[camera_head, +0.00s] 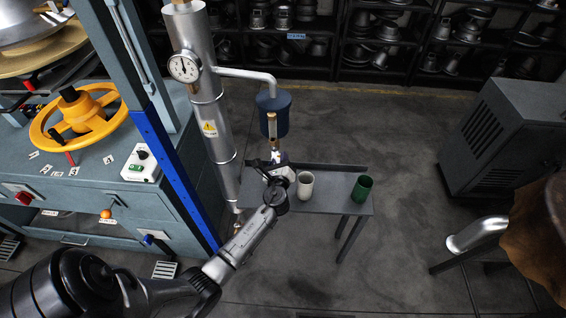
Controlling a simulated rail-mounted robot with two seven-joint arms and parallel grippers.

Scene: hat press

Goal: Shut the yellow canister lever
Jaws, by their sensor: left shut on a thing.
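A dark blue canister (273,112) hangs at the end of a pipe from the tall silver cylinder (207,95). A narrow yellowish tube (272,128) shows on the canister's front and runs down below it. My left gripper (274,161) is just under the canister, at the lower end of this tube, shut on a small part there that appears to be the lever. The gripper hides most of that part, so its angle cannot be told. My right gripper is not in view.
A blue-grey machine with a yellow handwheel (80,115) stands left.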

